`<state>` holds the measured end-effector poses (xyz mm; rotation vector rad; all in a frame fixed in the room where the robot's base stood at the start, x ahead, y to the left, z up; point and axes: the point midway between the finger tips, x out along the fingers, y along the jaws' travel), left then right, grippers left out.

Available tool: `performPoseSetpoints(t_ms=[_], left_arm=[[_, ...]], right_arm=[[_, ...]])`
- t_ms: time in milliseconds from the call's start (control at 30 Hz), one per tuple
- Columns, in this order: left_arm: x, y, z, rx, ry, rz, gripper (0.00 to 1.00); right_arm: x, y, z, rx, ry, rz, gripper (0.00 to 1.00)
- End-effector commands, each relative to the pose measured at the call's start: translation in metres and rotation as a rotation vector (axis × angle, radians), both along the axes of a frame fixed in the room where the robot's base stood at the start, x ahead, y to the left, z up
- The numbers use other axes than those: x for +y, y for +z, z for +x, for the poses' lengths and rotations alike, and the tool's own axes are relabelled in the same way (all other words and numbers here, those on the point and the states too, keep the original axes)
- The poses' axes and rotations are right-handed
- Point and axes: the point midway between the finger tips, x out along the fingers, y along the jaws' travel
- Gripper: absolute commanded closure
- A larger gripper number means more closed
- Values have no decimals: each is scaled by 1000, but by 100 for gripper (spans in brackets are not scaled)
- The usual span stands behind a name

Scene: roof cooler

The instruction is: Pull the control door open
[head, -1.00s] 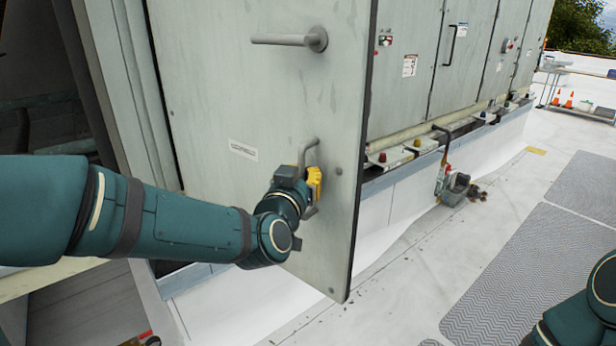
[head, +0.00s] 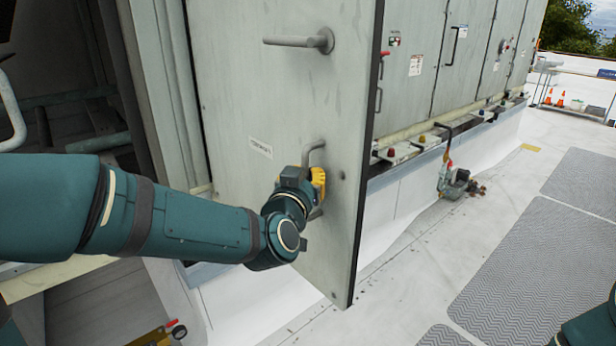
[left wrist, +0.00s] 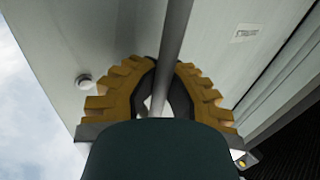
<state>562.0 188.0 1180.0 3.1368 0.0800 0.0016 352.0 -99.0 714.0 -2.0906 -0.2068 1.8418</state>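The control door (head: 285,95) is a grey metal panel standing ajar, with a dark edge on its right side. A lever handle (head: 300,41) sticks out near its top, and a vertical pull handle (head: 313,150) sits lower. My left gripper (head: 318,186) is at the lower part of the pull handle. In the left wrist view, its yellow ridged fingers (left wrist: 160,95) stand on both sides of the handle bar (left wrist: 174,45) and close around it. The fingertips' contact is partly hidden by the dark gripper body. My right gripper is out of view.
The dark cabinet interior (head: 65,60) with pipes lies left of the door. Further closed grey panels (head: 425,60) run along the right. A small grey device (head: 455,183) stands on the roof by the curb.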

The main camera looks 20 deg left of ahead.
Motion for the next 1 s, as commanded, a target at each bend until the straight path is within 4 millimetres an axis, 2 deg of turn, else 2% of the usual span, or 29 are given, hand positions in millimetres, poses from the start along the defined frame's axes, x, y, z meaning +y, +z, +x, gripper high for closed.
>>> performPoseSetpoints(t_ms=[33, 633, 700, 733, 767, 1000], left_arm=[[-4, -2, -1, 5, -10, 2, 100], [-4, -3, -1, 8, -10, 3, 100], [-4, -3, -1, 7, -9, 3, 72], [-3, -3, -1, 7, -8, 2, 62], [-3, -2, -1, 6, -7, 2, 57], [-1, -1, -1, 3, -1, 1, 57]], right_arm=[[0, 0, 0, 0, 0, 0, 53], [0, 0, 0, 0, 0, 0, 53], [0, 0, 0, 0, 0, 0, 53], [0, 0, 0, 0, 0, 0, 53], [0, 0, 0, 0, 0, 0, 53], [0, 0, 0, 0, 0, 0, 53]])
